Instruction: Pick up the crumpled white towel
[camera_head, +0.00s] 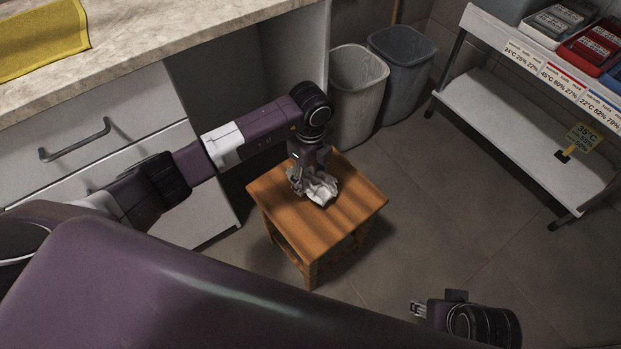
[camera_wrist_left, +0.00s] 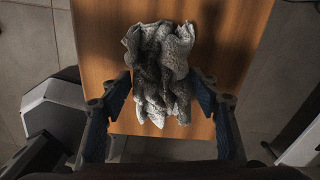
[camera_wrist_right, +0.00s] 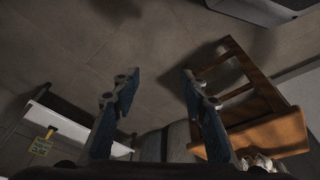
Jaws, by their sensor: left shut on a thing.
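The crumpled white towel (camera_head: 321,190) is bunched up at the top of a small wooden stool (camera_head: 352,205). My left gripper (camera_head: 303,180) points down over the stool and is shut on the towel. In the left wrist view the towel (camera_wrist_left: 160,65) lies between the two fingers, spread apart by its bulk, with bare wood around it. Whether it touches the stool is hard to tell. My right gripper (camera_head: 417,309) is low at the front right, open and empty, well away from the towel. In the right wrist view its fingers (camera_wrist_right: 158,85) stand wide apart.
A counter with drawers (camera_head: 95,150) stands at the left, with a yellow cloth (camera_head: 40,42) on top. A white bin (camera_head: 357,90) and a grey bin (camera_head: 400,62) stand behind the stool. A white shelf rack (camera_head: 520,125) is at the right. The floor right of the stool is clear.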

